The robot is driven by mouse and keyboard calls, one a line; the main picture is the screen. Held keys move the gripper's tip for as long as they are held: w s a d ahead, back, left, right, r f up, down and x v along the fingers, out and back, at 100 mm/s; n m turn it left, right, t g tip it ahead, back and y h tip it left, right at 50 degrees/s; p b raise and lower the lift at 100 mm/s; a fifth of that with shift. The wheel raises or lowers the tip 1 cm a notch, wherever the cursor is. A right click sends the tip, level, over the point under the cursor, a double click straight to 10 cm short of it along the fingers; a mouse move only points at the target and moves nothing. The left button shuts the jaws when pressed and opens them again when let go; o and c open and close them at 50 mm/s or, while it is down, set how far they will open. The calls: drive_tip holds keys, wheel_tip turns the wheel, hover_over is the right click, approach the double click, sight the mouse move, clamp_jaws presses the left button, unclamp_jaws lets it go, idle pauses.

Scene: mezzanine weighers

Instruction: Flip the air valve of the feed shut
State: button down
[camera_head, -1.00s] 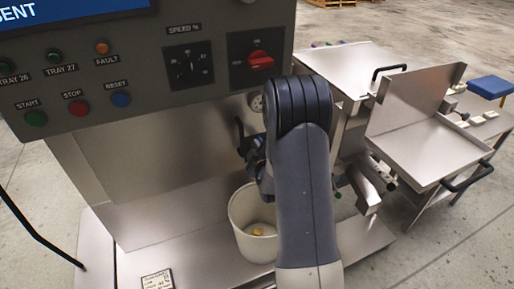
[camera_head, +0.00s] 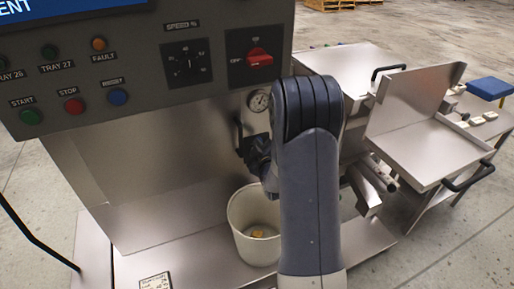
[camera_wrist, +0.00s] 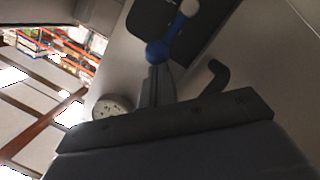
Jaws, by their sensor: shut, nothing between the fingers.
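In the wrist view, a blue lever (camera_wrist: 174,37) with a rounded blue end and a pale far end lies in front of a dark plate; it looks like the air valve's handle. My gripper (camera_wrist: 156,70) is shut and empty, with its tips right at the lever's rounded end. I cannot tell whether they touch. In the head view my gripper (camera_head: 256,154) is a dark shape beside the cabinet's front, partly behind my arm, and the blue lever cannot be made out there.
A round gauge (camera_head: 259,100) sits above my gripper and also shows in the wrist view (camera_wrist: 112,107). A black curved bar (camera_wrist: 217,76) is to the right. A white bucket (camera_head: 245,228) stands below. The control panel (camera_head: 135,60) hangs above left; steel trays (camera_head: 425,150) stand right.

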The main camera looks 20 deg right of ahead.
drive_tip(key=d+f+m+y+b, duration=0.1)
drive_tip(key=d+f+m+y, duration=0.2)
drive_tip(key=d+m, duration=0.5)
drive_tip(key=f+m, duration=0.1)
drive_tip(key=m, duration=0.2)
drive_tip(key=shift+m+y, duration=0.4)
drive_tip(key=shift+s, duration=0.15)
